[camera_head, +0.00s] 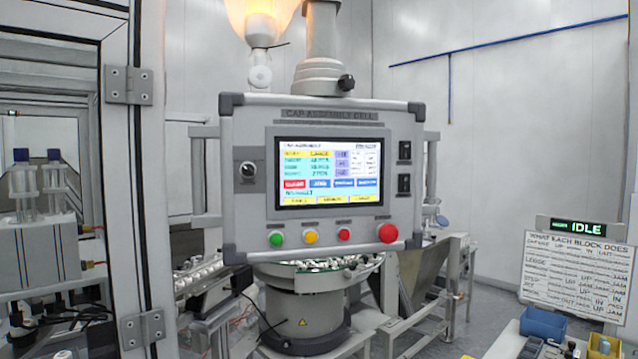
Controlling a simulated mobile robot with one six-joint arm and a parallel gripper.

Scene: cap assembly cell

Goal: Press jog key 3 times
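The control panel (262,225), headed CAP ASSEMBLY CELL, hangs upright at the middle of the view. Its lit touchscreen (330,171) shows rows of text and coloured keys. A row of keys runs across its lower part: a red one (294,184), a blue one (320,184) whose blurred label may read JOG, and more blue keys to the right. Yellow keys lie along the bottom edge. Below the screen are green (276,239), yellow (311,237) and small red (344,234) buttons and a large red button (388,233). My gripper is not in view.
A rotary switch (248,169) and two black switches (404,150) flank the screen. A bowl feeder (305,312) stands below the panel. A green sign (580,227) at the right reads IDLE, above a whiteboard (570,285). A blue bin (543,322) stands at lower right.

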